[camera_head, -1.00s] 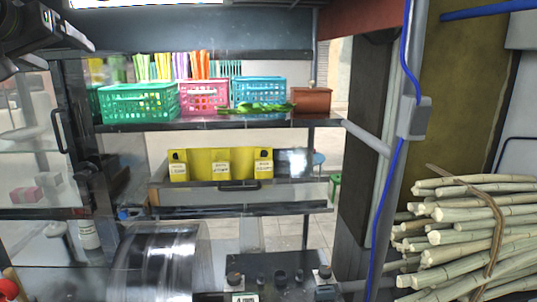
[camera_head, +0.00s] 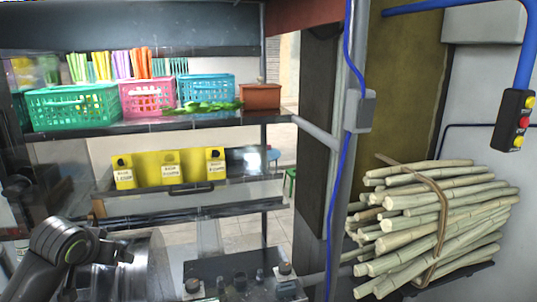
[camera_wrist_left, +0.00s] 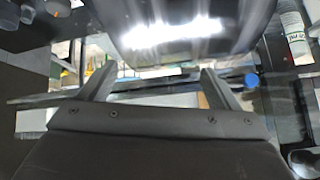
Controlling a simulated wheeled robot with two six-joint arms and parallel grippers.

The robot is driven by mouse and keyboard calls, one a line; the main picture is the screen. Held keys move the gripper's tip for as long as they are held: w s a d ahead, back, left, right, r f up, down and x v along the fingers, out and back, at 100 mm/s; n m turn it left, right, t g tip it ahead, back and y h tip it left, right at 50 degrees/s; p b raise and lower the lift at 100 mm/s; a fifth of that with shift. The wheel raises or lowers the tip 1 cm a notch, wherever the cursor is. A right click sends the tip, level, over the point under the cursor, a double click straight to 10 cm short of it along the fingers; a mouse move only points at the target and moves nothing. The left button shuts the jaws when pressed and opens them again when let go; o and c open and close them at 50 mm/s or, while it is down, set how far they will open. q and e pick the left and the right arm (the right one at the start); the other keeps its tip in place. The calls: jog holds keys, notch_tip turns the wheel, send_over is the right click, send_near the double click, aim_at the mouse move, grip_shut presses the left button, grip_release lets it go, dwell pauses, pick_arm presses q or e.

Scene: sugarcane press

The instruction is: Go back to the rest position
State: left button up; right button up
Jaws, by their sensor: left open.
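My left arm comes in at the lower left of the head view, in front of the shiny metal drum of the press (camera_head: 135,262). Its fingertips are not clear there. In the left wrist view my left gripper (camera_wrist_left: 154,80) is open, its two fingers spread with nothing between them. The bright metal surface (camera_wrist_left: 165,35) lies beyond and above the fingers in that view. My right gripper is not in either view.
Green (camera_head: 72,108), pink (camera_head: 147,98) and blue (camera_head: 206,88) baskets stand on the upper shelf beside a brown box (camera_head: 260,96). A yellow holder (camera_head: 170,169) sits below. A tied cane bundle (camera_head: 430,215) lies at right, near a button box (camera_head: 514,120).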

pick_arm(q)
jog(key=s+d+f+g, duration=0.1)
jog(key=s+d+f, duration=0.3)
jog(key=s+f, duration=0.6)
jog(key=s+d+f+g, duration=0.25)
jog(key=s+f, duration=0.45)
jog(key=s, duration=0.5)
jog(key=s+d+f+g, duration=0.1)
jog(key=s+d+f, duration=0.2)
jog(key=s+f, duration=0.65)
notch_tip(320, 180, down, 24)
jog(key=s+a+r+g+b, duration=0.1)
jog(key=s+a+b, duration=0.1)
jog(key=b, duration=0.1)
jog(key=s+d+f+g+h+b, duration=0.1)
jog(key=s+f+b, duration=0.1)
jog(key=s+f, duration=1.3)
jog(key=shift+s+d+f, duration=0.15)
jog(key=shift+s+f, duration=0.2)
jog(key=shift+f, duration=2.1)
jog(key=shift+g, duration=0.25)
